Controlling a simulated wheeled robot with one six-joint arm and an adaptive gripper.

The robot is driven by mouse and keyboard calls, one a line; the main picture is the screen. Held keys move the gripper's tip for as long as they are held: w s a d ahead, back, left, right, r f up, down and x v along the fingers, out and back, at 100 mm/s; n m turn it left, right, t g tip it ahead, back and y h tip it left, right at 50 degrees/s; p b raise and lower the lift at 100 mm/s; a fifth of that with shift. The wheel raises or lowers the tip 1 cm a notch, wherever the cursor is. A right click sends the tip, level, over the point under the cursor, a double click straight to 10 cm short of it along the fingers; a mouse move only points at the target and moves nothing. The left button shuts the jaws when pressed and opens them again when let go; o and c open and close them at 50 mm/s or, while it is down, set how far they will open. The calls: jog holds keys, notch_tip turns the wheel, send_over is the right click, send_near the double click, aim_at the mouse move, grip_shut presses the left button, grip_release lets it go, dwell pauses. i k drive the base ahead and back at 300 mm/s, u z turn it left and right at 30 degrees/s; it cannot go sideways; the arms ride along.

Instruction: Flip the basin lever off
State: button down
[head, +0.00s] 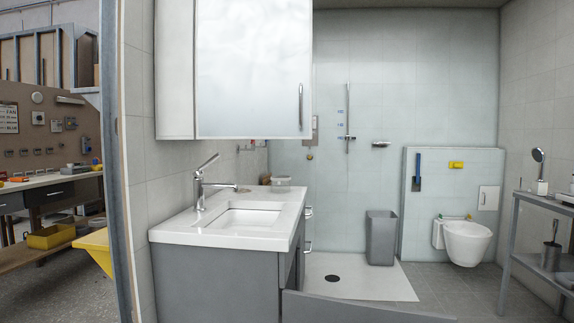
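The basin lever (208,161) is a thin chrome handle on top of the basin tap (199,190). It is tilted up, with its free end pointing up and to the right. The tap stands at the left of the white basin (247,217), its spout reaching right over the bowl. I cannot tell whether water is running. The basin is set in a white countertop (180,232) on a grey vanity cabinet. My gripper is not in view.
A mirrored cabinet (247,70) hangs above the basin. An open grey drawer or door panel (350,308) juts out low at the front right of the vanity. A grey bin (381,238), a toilet (466,243) and a metal trolley (527,232) stand further right.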

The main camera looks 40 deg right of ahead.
aim_at(200, 171)
jog(key=z, duration=0.45)
jog(key=i, duration=1)
jog(key=z, duration=0.05)
